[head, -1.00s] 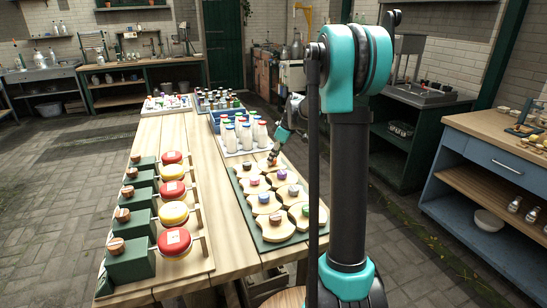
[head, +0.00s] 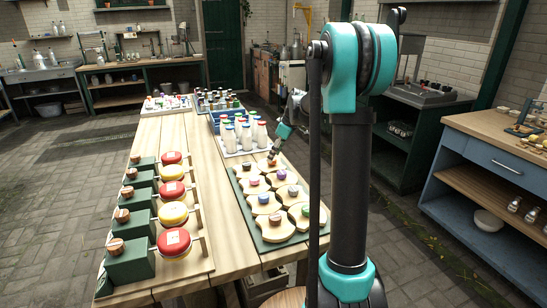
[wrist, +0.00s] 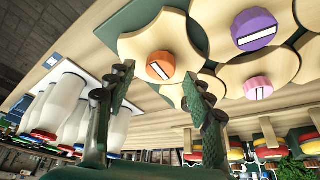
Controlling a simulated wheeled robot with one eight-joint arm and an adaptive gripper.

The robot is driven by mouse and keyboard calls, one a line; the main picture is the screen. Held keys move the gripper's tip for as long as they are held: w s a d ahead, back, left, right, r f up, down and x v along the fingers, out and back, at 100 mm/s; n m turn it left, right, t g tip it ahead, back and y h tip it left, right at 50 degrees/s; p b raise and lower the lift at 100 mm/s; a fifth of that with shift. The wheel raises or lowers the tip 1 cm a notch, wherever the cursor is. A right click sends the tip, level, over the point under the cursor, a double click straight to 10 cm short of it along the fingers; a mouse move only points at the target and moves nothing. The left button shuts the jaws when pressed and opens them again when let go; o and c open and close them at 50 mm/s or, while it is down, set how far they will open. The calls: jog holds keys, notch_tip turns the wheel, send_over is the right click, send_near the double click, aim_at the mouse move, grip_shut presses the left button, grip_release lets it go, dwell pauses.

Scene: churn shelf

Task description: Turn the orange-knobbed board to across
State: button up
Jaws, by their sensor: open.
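The orange knob (wrist: 160,66) sits on a pale wooden board (wrist: 135,45) with scooped edges. Its white mark runs on a slant in the wrist view. In the head view the orange knob (head: 272,162) is at the far end of the green panel (head: 240,207). My gripper (wrist: 157,78) is open, and its two fingers show on either side of the orange knob in the wrist view. Nothing is held. I cannot tell whether the fingers touch the knob. In the head view my gripper (head: 274,154) is small, just above that board.
A purple knob (wrist: 254,29) and a pink knob (wrist: 258,88) sit on neighbouring boards. White bottles (head: 247,138) stand on a tray close behind the panel. Red and yellow discs (head: 173,242) with green blocks line the table's left side.

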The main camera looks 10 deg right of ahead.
jog(key=v, duration=1)
jog(key=shift+d, duration=0.15)
jog(key=shift+s, duration=0.1)
jog(key=shift+s, duration=0.1)
